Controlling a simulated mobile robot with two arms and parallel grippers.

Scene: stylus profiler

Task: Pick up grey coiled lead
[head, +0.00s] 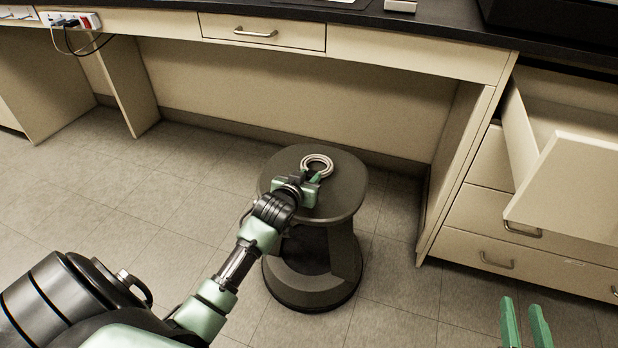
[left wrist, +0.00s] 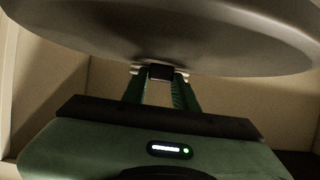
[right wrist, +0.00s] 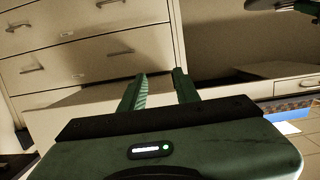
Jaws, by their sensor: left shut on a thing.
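The grey coiled lead (head: 317,159) is a small pale ring at the top of a dark round stool (head: 346,190) in the head view. My left gripper (head: 314,177) is at the near side of the ring, with its fingers shut on it. In the left wrist view the left fingers (left wrist: 160,78) close on a dark piece with silvery bits beside it, close to the stool's seat (left wrist: 235,45). Whether the lead touches the seat is hard to tell. My right gripper (head: 525,325) is open and empty at the lower right; its fingers (right wrist: 158,88) stand apart in the right wrist view.
A bench (head: 420,48) with a dark top runs along the back, with open knee space behind the stool. A drawer (head: 570,175) stands pulled out at the right. A power strip (head: 70,19) with cables is at the upper left. The floor (head: 130,205) at left is clear.

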